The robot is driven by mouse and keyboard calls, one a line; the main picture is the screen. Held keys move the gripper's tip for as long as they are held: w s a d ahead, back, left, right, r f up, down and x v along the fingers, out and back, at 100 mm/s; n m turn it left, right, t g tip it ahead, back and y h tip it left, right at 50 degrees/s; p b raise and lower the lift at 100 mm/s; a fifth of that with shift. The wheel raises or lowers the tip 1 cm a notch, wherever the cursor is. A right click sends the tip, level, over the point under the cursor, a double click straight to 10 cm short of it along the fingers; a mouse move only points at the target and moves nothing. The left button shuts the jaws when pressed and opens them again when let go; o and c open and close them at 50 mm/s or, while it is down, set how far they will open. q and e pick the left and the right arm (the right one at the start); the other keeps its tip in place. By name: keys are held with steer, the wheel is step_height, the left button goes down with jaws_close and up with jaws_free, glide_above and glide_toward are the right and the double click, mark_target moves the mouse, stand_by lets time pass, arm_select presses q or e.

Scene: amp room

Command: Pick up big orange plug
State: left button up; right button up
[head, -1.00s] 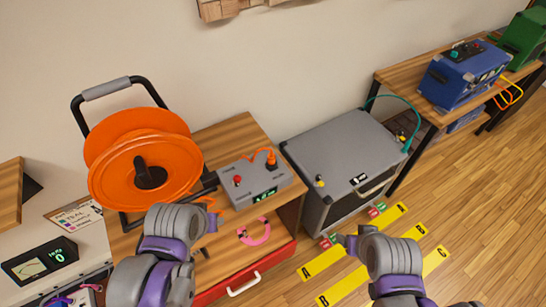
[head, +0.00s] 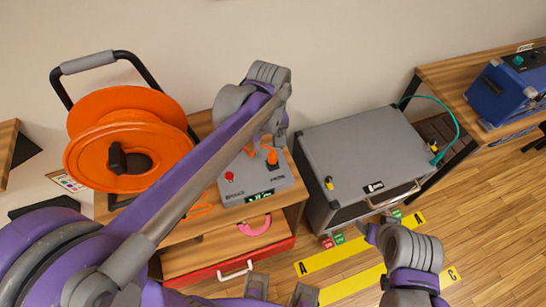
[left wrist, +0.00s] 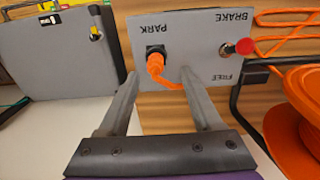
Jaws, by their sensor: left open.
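The big orange plug (head: 272,157) sits in a socket on the grey control box (head: 236,192). In the left wrist view, the plug (left wrist: 156,65) is in the socket labelled PARK, with an orange cord running from it. My left gripper (head: 280,138) is by the back of the box, and my wrist hides most of its fingers in the head view. In the left wrist view, the open left gripper (left wrist: 160,78) shows the plug between its fingertips in the picture; the height gap is unclear. My right gripper (head: 368,232) is low before the grey cabinet; its jaws are unclear.
An orange cable reel (head: 125,135) stands left of the box. A red lever (left wrist: 244,46) is on the box beside the BRAKE label. The grey cabinet (head: 355,150) stands to the right, with a teal cable.

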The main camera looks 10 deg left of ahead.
mark_target(272, 153)
arm_select(q)
steer(key=f, duration=0.6)
steer(key=shift+w+d, duration=0.2)
steer(key=shift+d, duration=0.1)
steer(key=shift+r, duration=0.1)
jaws_close()
